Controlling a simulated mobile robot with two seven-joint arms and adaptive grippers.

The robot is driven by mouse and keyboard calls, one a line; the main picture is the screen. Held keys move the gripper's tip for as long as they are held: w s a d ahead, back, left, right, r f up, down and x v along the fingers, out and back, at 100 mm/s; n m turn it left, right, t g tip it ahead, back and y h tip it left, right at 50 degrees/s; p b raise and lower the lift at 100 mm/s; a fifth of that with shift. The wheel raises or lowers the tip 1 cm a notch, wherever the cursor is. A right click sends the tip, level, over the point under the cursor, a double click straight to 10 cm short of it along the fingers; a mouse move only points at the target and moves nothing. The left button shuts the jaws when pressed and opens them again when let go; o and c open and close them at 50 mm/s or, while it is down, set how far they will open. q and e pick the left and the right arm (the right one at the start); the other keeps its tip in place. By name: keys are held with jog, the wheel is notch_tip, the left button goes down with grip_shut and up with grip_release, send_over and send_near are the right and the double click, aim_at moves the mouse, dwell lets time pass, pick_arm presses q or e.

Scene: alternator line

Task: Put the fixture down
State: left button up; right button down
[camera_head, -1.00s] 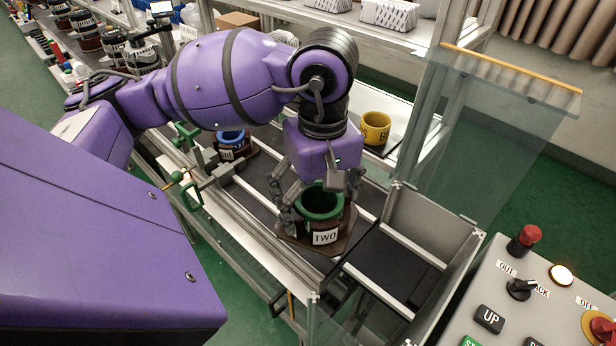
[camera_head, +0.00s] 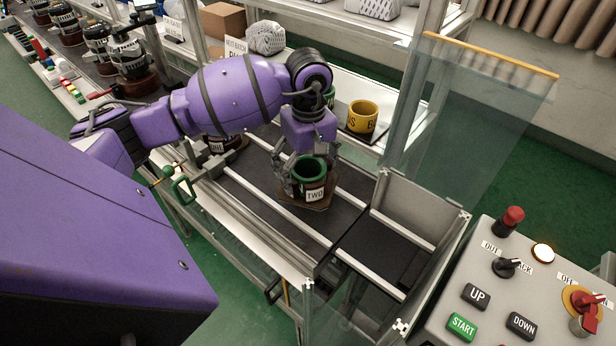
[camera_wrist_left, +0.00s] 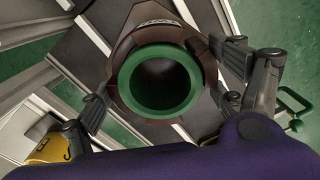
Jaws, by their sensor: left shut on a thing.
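The fixture (camera_head: 315,195) is a dark brown holder with a green ring on top and a white "TWO" label. It is upright over the dark conveyor between the metal rails, on a flat brown base. I cannot tell whether the base touches the belt. My left gripper (camera_head: 306,178) reaches it from above and is shut on it, with fingers on either side. In the left wrist view the green ring of the fixture (camera_wrist_left: 160,80) faces the camera, with gripper fingers at its left and right. My right gripper is not in view.
A dark end platform (camera_head: 385,250) beyond the fixture is empty. A yellow ring (camera_head: 362,116) stands on the shelf behind. A clear panel (camera_head: 470,130) rises at the right. A control box (camera_head: 500,290) with buttons stands at front right. Another fixture (camera_head: 222,145) is partly hidden behind my arm.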

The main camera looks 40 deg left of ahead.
pick_arm(q)
jog(key=shift+w+a+f, duration=0.1)
jog(key=shift+w+f, duration=0.15)
jog(key=shift+f, duration=0.05)
notch_tip(320, 180, down, 3)
jog(key=shift+w+a+f, duration=0.1)
jog(key=shift+f, duration=0.45)
jog(key=o, duration=1.6)
notch_tip(320, 180, up, 13)
jog(key=shift+f, duration=0.1)
